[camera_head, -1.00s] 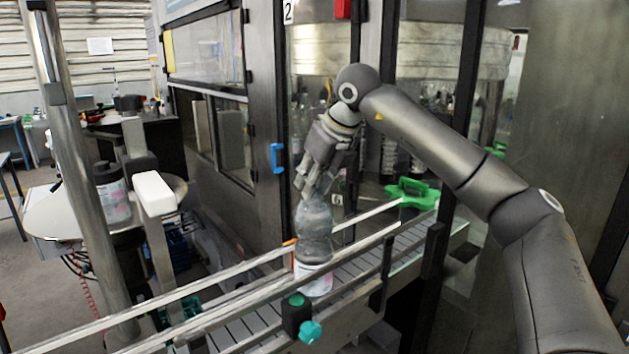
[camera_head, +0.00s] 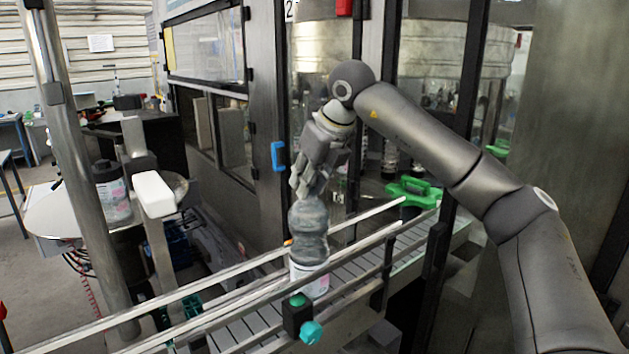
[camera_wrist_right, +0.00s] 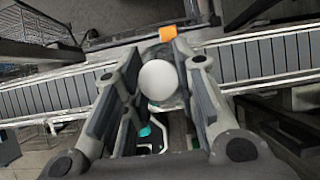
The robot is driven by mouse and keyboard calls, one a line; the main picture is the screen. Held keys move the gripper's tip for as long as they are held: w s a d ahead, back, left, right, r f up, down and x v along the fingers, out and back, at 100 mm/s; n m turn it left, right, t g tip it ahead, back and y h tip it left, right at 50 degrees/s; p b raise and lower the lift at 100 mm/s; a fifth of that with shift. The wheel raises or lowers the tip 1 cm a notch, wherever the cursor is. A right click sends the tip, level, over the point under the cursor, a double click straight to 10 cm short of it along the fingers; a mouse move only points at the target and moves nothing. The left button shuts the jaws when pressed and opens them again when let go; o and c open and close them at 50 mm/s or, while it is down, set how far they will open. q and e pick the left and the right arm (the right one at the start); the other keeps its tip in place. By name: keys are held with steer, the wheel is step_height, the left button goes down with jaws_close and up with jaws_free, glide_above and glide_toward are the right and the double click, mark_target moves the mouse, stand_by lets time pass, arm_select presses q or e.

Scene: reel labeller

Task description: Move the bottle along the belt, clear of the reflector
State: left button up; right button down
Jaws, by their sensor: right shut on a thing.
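The clear, ribbed bottle (camera_head: 309,226) stands upright on the slatted belt (camera_head: 345,272), between the two guide rails. Its pale label shows low down, partly behind the front rail. My right gripper (camera_head: 303,192) is shut on the bottle's top from above. In the right wrist view the bottle's white cap (camera_wrist_right: 158,80) sits between the fingers of my right gripper (camera_wrist_right: 158,58). The small orange reflector (camera_wrist_right: 168,33) is on the rail just beyond the bottle. In the head view only an orange sliver of the reflector (camera_head: 288,242) shows at the bottle's left edge. My left gripper is out of view.
A black sensor with a green top (camera_head: 298,314) and a teal knob (camera_head: 311,332) stand at the front rail, close to the bottle. A green star-shaped part (camera_head: 413,191) is at the belt's right end. The belt left of the bottle looks free. The machine's glazed frame stands behind.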

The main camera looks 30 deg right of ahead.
steer(key=s+a+b, duration=0.1)
steer(key=a, duration=1.4)
steer(key=shift+a+r+b, duration=0.35)
steer(key=shift+b, duration=0.05)
stand_by(0.5)
steer(key=shift+f, duration=0.2)
steer(key=shift+s+f+b, duration=0.2)
steer(key=shift+f+b, duration=0.05)
steer(key=shift+b, duration=0.25)
steer(key=c, duration=1.1)
jaws_free()
steer(key=shift+f, duration=0.1)
